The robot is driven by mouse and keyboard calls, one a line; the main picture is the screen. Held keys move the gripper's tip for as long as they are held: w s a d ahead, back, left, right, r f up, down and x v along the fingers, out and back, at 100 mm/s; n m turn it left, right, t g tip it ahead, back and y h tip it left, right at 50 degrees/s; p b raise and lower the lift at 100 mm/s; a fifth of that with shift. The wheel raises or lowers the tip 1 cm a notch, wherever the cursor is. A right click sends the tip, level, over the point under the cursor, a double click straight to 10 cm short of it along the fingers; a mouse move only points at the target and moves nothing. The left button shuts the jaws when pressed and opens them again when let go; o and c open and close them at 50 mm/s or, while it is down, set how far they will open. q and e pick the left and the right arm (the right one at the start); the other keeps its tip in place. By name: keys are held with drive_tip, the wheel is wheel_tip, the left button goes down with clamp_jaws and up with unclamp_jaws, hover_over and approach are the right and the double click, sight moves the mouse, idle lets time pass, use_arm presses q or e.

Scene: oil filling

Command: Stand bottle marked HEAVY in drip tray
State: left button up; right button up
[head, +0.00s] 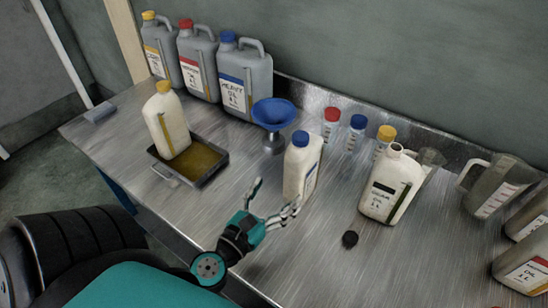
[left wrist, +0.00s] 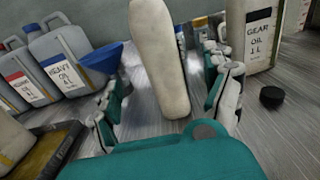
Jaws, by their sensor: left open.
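A white bottle with a blue cap (head: 302,168) stands upright on the metal bench; its label faces away and cannot be read. A large grey jug with a blue cap (head: 244,80) is marked HEAVY OIL; it also shows in the left wrist view (left wrist: 62,66). My left gripper (head: 277,194) is open in front of the white blue-capped bottle. In the left wrist view this bottle (left wrist: 158,55) stands between the spread fingers, with no clear contact. The drip tray (head: 208,180) lies at the left and holds a white bottle with a yellow cap (head: 167,122). My right gripper is out of view.
A blue funnel (head: 274,113) stands behind the gripper. Yellow- and red-capped jugs (head: 198,62) line the wall. Small capped bottles (head: 356,133), an uncapped GEAR OIL bottle (head: 392,185), a loose black cap (head: 350,239) and clear jugs (head: 492,184) are on the right.

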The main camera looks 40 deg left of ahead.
sight(293, 167)
use_arm(q)
drive_tip(key=s+r+m, duration=0.2)
drive_tip(key=m, duration=1.6)
drive_tip(key=s+r+m, duration=0.1)
drive_tip(key=s+m, duration=0.1)
drive_tip(key=m, duration=1.6)
drive_tip(key=w+p, duration=0.2)
drive_tip(key=w, duration=0.9)
drive_tip(key=shift+w+a+r, duration=0.1)
drive_tip(key=shift+w+a, duration=0.05)
drive_tip(key=shift+w, duration=0.05)
drive_tip(key=w, duration=0.1)
drive_tip(key=w+p, duration=0.1)
drive_tip(key=w, duration=0.3)
drive_tip(key=shift+w+a, duration=0.15)
drive_tip(key=shift+a, duration=0.1)
